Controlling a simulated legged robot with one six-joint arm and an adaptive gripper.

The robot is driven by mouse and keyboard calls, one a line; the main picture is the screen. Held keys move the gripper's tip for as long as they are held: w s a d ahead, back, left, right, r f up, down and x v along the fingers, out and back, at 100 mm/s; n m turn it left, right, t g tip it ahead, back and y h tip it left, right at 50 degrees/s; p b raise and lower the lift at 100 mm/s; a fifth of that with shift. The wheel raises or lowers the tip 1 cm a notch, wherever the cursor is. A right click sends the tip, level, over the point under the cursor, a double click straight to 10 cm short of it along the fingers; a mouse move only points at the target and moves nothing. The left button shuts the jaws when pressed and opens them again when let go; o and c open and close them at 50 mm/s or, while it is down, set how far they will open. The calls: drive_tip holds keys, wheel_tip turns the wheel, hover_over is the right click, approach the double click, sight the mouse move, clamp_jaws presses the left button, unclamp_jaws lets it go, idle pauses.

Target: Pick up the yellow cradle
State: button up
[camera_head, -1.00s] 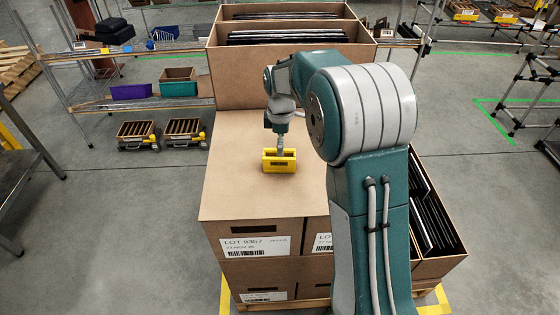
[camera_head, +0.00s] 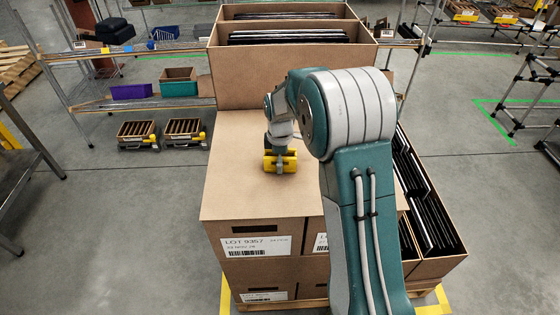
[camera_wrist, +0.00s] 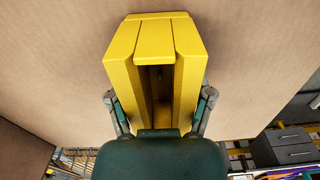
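The yellow cradle (camera_head: 268,164) stands on the brown carton top, near its middle. In the wrist view the cradle (camera_wrist: 122,58) is a blocky yellow piece with a dark slot between its walls. My gripper (camera_head: 280,164) is down at the cradle and covers part of it in the head view. In the wrist view my gripper (camera_wrist: 160,97) is open, with one finger along each outer side of the cradle. The fingertips are very close to its walls; I cannot tell whether they touch. The cradle's near end is hidden behind the gripper body.
The carton top (camera_head: 235,190) around the cradle is bare. A tall open carton (camera_head: 285,80) with dark panels stands behind it. Another open carton (camera_head: 440,268) of dark panels is at the right. A shelf rack (camera_head: 95,106) stands at the back left.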

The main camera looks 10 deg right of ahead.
drive_tip(key=shift+c, duration=0.5)
drive_tip(key=shift+r, duration=0.45)
wheel_tip(320, 180, up, 2)
drive_tip(key=shift+r, duration=0.2)
drive_tip(key=s+d+r, duration=0.6)
drive_tip(key=d+r, duration=0.3)
drive_tip(key=d, duration=0.3)
drive_tip(key=shift+s+d+r, duration=0.15)
drive_tip(key=shift+d+r, duration=0.15)
